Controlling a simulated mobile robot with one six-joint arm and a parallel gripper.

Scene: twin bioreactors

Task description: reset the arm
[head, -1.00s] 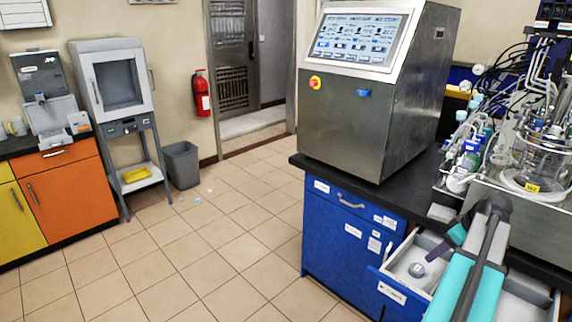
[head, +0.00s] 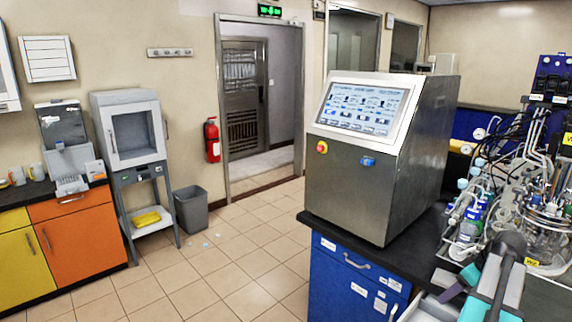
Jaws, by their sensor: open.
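My arm, teal and dark grey, rises from the bottom right of the head view. My gripper (head: 454,281) is at its end, small and partly hidden by the arm's own grey link. Its jaws are open, with nothing seen between them. It shows in front of the black bench top's edge, near the partly visible open drawer (head: 427,309) of the blue cabinet.
A steel control console (head: 370,200) with a lit screen stands on the black bench. Glass bioreactor vessels (head: 548,232), tubes and bottles crowd the right, close behind my arm. A grey bin (head: 191,210) stands by the wall.

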